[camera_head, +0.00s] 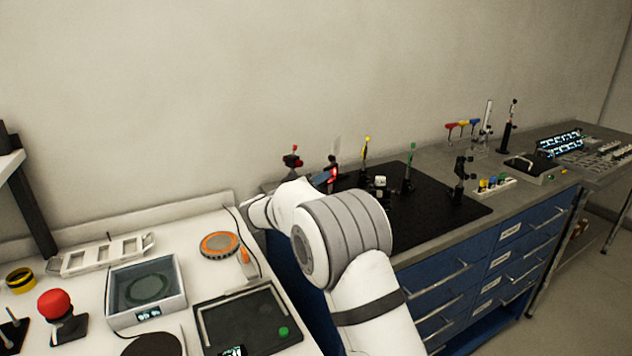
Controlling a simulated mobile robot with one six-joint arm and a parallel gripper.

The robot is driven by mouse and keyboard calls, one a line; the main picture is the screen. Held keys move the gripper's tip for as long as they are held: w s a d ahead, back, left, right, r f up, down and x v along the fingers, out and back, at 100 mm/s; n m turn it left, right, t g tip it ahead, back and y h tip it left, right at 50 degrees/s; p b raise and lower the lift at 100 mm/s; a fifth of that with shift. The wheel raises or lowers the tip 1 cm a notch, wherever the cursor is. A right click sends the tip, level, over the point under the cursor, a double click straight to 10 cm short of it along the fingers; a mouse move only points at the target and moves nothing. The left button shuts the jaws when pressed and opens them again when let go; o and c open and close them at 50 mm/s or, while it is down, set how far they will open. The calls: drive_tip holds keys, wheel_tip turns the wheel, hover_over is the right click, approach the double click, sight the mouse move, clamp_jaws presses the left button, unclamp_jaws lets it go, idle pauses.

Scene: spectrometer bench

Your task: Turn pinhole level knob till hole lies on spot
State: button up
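My white arm reaches from the bottom centre to the left end of a black optical breadboard (455,207). A small dark bluish part (324,177) shows just past the arm and may be my gripper; its fingers cannot be made out. Beside it stands a dark post mount with a red glow (333,173). A red-topped mount (293,160) stands to its left, partly behind the arm. I cannot tell which mount carries the pinhole or its level knob. The hole and the spot cannot be made out, nor any contact with a knob.
Yellow-topped (366,150) and green-topped (410,165) posts and a black mount (461,178) stand on the breadboard. Blue drawers (445,300) lie below. The left white bench holds a red button (55,303), a glass-topped box (147,290) and an orange-rimmed disc (219,245).

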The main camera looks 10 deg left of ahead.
clamp_jaws()
drive_tip(key=shift+f+b, duration=0.1)
drive_tip(key=shift+b, duration=0.25)
drive_tip(key=shift+s+n+p, duration=0.1)
drive_tip(key=shift+n+p, duration=5.95)
drive_tip(key=shift+n, duration=11.75)
